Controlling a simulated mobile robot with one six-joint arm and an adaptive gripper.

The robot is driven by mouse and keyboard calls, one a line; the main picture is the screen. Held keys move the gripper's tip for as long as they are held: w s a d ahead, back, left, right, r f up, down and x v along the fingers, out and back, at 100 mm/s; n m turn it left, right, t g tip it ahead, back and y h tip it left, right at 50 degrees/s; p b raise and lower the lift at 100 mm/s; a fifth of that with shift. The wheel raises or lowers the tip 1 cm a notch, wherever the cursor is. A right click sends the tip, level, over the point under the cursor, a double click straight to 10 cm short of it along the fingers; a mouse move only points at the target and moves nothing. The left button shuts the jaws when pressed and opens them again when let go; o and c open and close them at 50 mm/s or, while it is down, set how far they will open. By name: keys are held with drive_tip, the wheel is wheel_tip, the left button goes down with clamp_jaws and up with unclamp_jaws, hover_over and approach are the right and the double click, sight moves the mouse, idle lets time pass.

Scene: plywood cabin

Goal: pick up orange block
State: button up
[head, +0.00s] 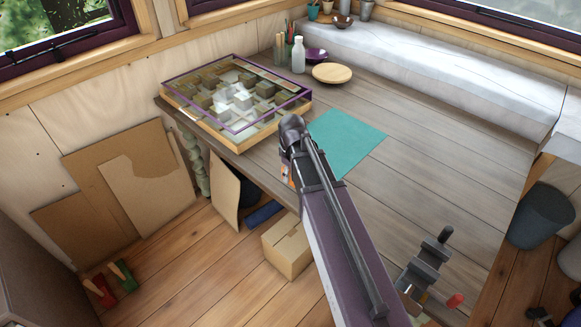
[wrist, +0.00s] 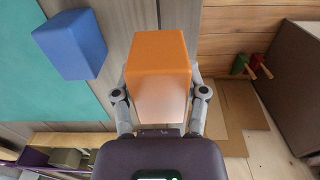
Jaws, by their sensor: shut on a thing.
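The orange block (wrist: 157,58) fills the middle of the wrist view, between the two fingers of my gripper (wrist: 160,84). The fingers press on its left and right sides, so the gripper is shut on it. A blue block (wrist: 70,44) sits to its left in the wrist view, at the edge of the teal mat (wrist: 30,85). In the head view my arm reaches over the table and hides most of the gripper and block. Whether the orange block touches the table cannot be told.
The mat (head: 347,140) lies right of my gripper. A framed glass-topped tray (head: 278,131) of small blocks stands at left. A white bottle (head: 298,55), purple bowl (head: 316,56) and wooden plate (head: 332,73) stand behind. A clamp-like tool (head: 427,262) is at front right.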

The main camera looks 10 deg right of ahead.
drive_tip(key=shift+s+r, duration=0.1)
drive_tip(key=shift+s, duration=0.05)
idle(0.6)
wheel_tip(320, 180, up, 20)
drive_tip(key=p, duration=2)
